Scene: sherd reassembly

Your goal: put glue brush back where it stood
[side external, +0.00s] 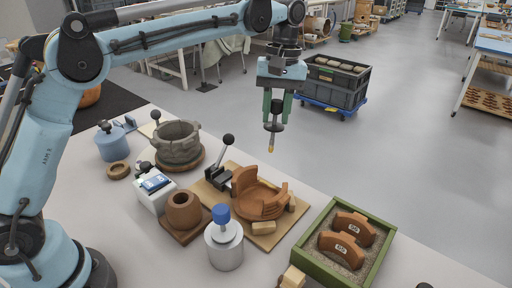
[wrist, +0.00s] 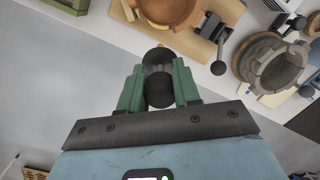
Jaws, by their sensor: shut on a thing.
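My gripper (side external: 276,108) is raised over the far edge of the table, with its green fingers shut on the glue brush (side external: 271,140). The brush hangs almost upright, its dark handle between the fingers and its tan tip pointing down, clear of everything. In the wrist view my gripper (wrist: 159,88) shows both green fingers against the dark rounded handle of the brush (wrist: 159,92). A brown pot with an open top (side external: 184,208) stands empty-looking on a square brown base at the table's middle. Which spot the brush stood in cannot be told.
A partly rebuilt brown bowl (side external: 262,203) sits on a wooden board with a black clamp (side external: 219,175). A blue-capped jar (side external: 225,244), a grey stone-like pot (side external: 178,143), a small white device (side external: 154,189) and a green sand tray with sherds (side external: 387,250) crowd the table.

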